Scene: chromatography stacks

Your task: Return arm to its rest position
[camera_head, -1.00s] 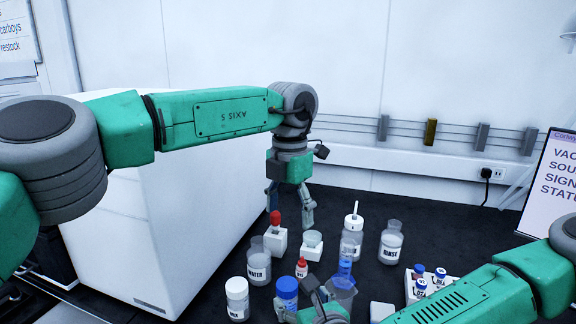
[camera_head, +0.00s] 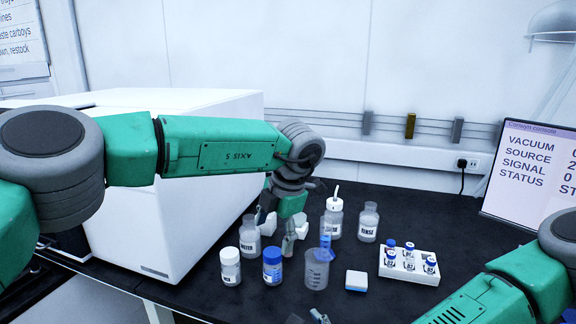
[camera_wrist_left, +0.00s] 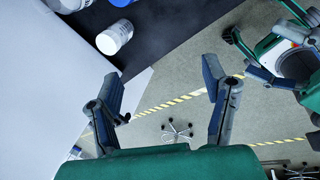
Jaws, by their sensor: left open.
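My left arm comes in from the left, and its gripper (camera_head: 276,229) points down over the bench among the labware. Its fingers are apart with nothing between them. In the left wrist view the open fingers (camera_wrist_left: 167,85) hang over the floor beyond the bench edge. My right arm (camera_head: 490,302) is at the lower right; only a small part of its gripper (camera_head: 319,317) shows at the bottom edge, too little to judge its jaws. The left gripper partly hides small white holders behind it.
Near the left gripper stand a WATER bottle (camera_head: 250,238), a white-capped jar (camera_head: 230,267), a blue-capped jar (camera_head: 272,268), a beaker (camera_head: 317,270) and a wash bottle (camera_head: 333,220). A RINSE bottle (camera_head: 368,224), vial rack (camera_head: 409,264) and console screen (camera_head: 532,172) are right. A white cabinet (camera_head: 190,215) is left.

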